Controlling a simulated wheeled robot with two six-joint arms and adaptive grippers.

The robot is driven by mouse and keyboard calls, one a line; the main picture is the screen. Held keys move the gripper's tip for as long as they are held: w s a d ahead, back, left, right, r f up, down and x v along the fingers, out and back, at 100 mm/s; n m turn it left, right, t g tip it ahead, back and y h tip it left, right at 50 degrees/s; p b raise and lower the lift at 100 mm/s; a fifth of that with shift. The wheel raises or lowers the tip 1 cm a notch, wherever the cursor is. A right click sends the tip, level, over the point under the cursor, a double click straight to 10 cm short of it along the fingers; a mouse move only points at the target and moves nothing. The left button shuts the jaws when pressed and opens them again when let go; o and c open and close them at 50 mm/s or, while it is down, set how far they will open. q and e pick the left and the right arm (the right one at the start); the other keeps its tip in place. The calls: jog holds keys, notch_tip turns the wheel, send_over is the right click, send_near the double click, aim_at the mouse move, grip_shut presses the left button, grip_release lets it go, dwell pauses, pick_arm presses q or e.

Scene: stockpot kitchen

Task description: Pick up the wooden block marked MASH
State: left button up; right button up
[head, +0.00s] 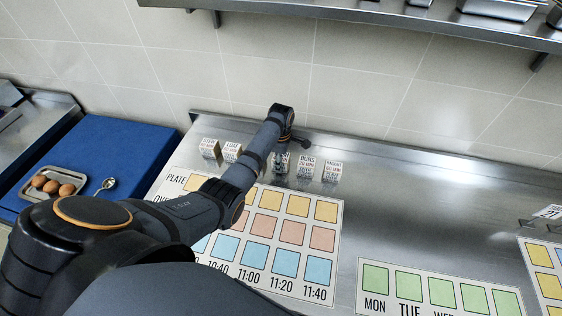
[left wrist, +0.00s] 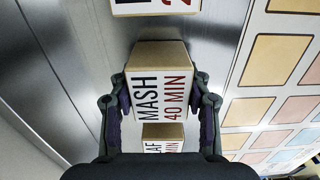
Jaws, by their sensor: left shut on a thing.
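The wooden block marked MASH, with "40 MIN" in red below, sits upright between my fingers in the left wrist view (left wrist: 160,85). In the head view the block (head: 281,164) shows partly under my arm, in the row at the back of the steel counter. My left gripper (left wrist: 160,105) is shut on the block, one finger against each side. Whether the block is clear of the counter I cannot tell. My right gripper is not in view.
Labelled blocks stand on both sides: one (head: 305,168) and another (head: 332,171) to the right, two (head: 210,148) to the left. A board of coloured squares (head: 341,250) lies in front. An egg tray (head: 27,177) sits on a blue mat (head: 110,150).

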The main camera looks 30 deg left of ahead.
pick_arm(q)
jog(key=shift+w+r, duration=0.1)
jog(key=shift+r, duration=0.3)
jog(key=r, duration=0.2)
jog(key=shift+s+d+r, duration=0.15)
jog(key=shift+s+r, duration=0.15)
jog(key=shift+r, duration=0.1)
jog(key=s+d+r+p, duration=0.5)
jog(key=s+r, duration=0.4)
jog(key=s, duration=0.3)
jog(key=shift+d, duration=0.4)
jog(key=shift+r, duration=0.1)
